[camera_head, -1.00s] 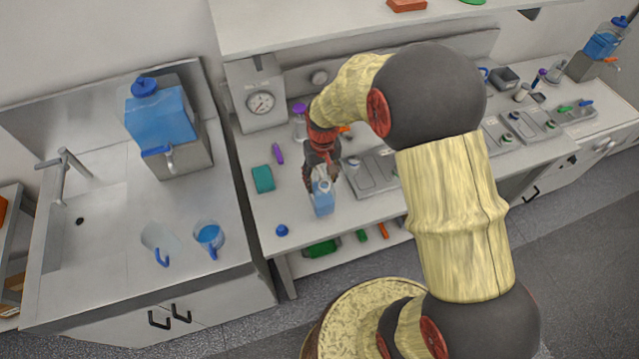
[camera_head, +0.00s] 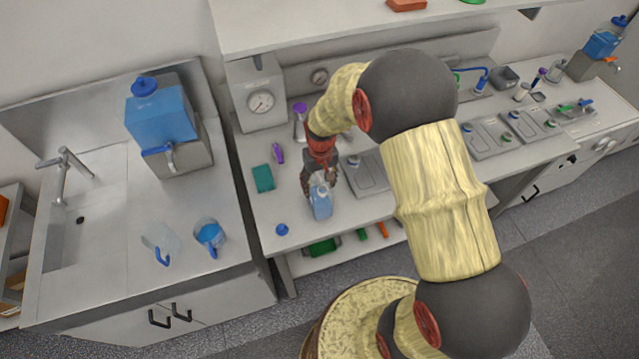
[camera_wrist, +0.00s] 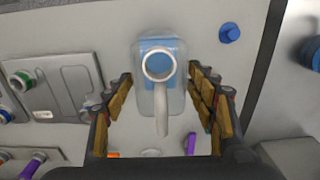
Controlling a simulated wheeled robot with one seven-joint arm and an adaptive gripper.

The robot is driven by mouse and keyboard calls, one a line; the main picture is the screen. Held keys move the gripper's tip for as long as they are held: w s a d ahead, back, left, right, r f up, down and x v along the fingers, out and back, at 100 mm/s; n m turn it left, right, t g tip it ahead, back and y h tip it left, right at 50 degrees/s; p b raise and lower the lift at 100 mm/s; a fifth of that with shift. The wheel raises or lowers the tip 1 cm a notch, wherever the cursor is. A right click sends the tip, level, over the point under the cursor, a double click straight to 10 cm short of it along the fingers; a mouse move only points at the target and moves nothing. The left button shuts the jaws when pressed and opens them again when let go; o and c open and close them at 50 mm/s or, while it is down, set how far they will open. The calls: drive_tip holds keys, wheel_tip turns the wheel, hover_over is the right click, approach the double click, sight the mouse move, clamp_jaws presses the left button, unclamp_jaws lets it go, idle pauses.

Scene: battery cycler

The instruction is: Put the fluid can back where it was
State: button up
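The fluid can (camera_head: 320,203) is a small clear can with blue fluid. It appears to stand upright on the grey workbench (camera_head: 350,218), near the front edge. In the wrist view the can (camera_wrist: 148,90) is seen from above, with its round open mouth and pale handle towards my gripper. My gripper (camera_wrist: 162,90) is open. Its fingers are spread on both sides of the can and handle, with gaps visible. In the head view my gripper (camera_head: 318,180) is just behind the can, and its fingertips are partly hidden.
A blue cap (camera_head: 281,230) lies left of the can. A teal block (camera_head: 263,178) and a purple item (camera_head: 278,153) lie further back left. A metal plate device (camera_head: 366,176) is close on the right. Two jugs and a blue tank (camera_head: 160,118) are on the left counter.

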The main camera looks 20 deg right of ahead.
drive_tip(key=shift+o, duration=1.2)
drive_tip(key=shift+r, duration=0.15)
drive_tip(key=shift+w+r, duration=0.1)
drive_tip(key=shift+r, duration=0.2)
wheel_tip(320, 180, up, 12)
drive_tip(key=shift+d+f, duration=0.1)
drive_tip(key=shift+f, duration=0.05)
drive_tip(key=s+r+t, duration=0.1)
drive_tip(key=s+r, duration=0.2)
drive_tip(key=r, duration=0.4)
drive_tip(key=s+r+t, duration=0.1)
drive_tip(key=s+r, duration=0.3)
drive_tip(key=r, duration=0.2)
drive_tip(key=s+r+t, duration=0.1)
drive_tip(key=s+r, duration=0.3)
drive_tip(key=s, duration=0.3)
drive_tip(key=s+r+t, duration=0.2)
drive_tip(key=s+r, duration=0.2)
drive_tip(key=s, duration=0.4)
drive_tip(key=shift+r+t, duration=0.25)
drive_tip(key=shift+t, duration=0.05)
